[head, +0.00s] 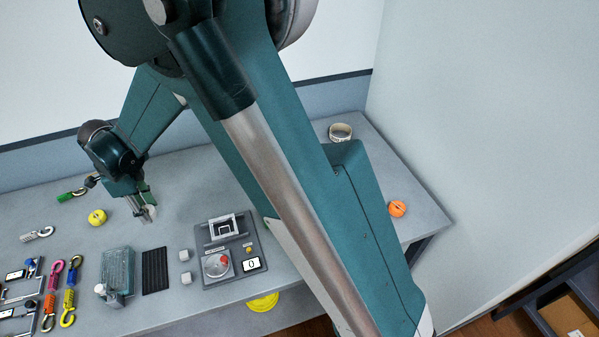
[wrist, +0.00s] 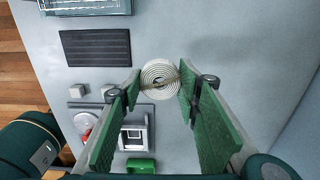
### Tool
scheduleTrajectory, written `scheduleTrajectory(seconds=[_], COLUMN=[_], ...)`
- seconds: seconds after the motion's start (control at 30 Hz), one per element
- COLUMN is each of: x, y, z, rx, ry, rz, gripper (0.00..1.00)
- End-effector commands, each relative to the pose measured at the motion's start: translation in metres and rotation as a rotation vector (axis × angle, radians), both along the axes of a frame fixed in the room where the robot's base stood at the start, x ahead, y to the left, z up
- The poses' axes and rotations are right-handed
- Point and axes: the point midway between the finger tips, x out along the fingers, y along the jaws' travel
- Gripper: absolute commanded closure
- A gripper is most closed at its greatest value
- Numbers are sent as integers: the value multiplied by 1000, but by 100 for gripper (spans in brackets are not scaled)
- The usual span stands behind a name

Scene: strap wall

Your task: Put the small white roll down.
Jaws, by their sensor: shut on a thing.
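The small white roll (wrist: 160,75) shows in the wrist view as a coiled spiral between the tips of my gripper (wrist: 160,92). The green-padded fingers are shut on it from both sides. In the head view my gripper (head: 146,204) points down over the back left part of the grey table (head: 190,205). The roll (head: 150,212) shows there as a small pale shape at the fingertips. I cannot tell whether the roll touches the table.
A black ribbed mat (head: 155,270), two pale cubes and a device panel (head: 228,250) lie in front. A yellow roll (head: 97,217) and a green hooked strap (head: 72,194) lie left. Several coloured hooks lie front left. A larger pale roll (head: 340,131) and an orange roll (head: 397,208) are right.

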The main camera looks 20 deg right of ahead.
Motion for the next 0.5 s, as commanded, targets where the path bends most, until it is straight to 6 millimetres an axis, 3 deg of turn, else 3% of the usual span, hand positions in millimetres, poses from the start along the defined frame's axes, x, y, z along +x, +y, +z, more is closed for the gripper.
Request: scheduleTrajectory(seconds=[0.27, 0.5], x=[29, 57], y=[-52, -113], z=[1, 1], rx=[0, 0], ry=[0, 0], rz=[-34, -71], gripper=[79, 79])
